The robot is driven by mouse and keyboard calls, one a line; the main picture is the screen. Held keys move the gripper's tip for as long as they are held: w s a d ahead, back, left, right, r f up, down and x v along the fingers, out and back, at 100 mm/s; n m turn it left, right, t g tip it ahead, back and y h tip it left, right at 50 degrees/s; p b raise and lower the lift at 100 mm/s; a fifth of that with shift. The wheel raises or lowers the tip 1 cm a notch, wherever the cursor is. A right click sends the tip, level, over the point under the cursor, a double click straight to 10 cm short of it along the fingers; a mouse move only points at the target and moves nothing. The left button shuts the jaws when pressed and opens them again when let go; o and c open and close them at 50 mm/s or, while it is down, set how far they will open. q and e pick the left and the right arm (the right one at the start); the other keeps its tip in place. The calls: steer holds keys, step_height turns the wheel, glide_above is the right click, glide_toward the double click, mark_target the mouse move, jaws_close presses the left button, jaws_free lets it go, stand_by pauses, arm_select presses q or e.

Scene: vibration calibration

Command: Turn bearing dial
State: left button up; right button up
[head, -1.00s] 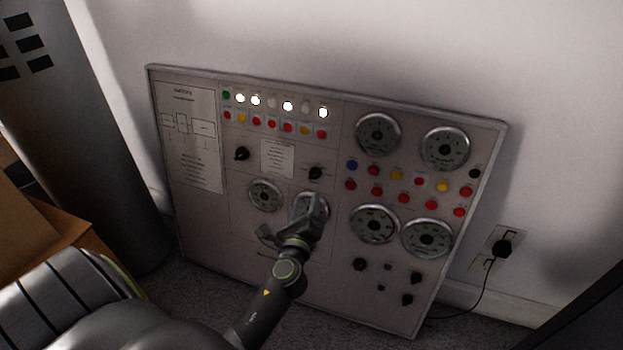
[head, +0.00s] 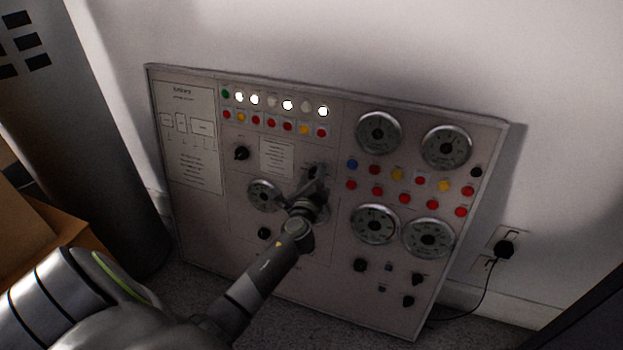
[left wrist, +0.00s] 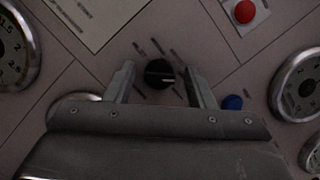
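The control panel (head: 340,280) leans against the wall. A black knob (left wrist: 160,74) with a pale pointer line sits between my left gripper's two fingertips in the left wrist view, with visible gaps on both sides. My left gripper (left wrist: 164,82) is open and empty. In the head view my left gripper (head: 316,177) is over the panel's middle and largely covers that knob. Another black knob (head: 241,153) is farther left on the panel. The labels are too small to read, so I cannot tell which control is named bearing. My right gripper is not in view.
Round gauges, such as one at the upper right (head: 378,132), and rows of coloured buttons surround the knob. A blue button (left wrist: 232,102) is close to the right finger.

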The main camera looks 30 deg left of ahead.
arm_select(q)
steer(key=c, duration=0.9)
steer(key=shift+o, duration=0.2)
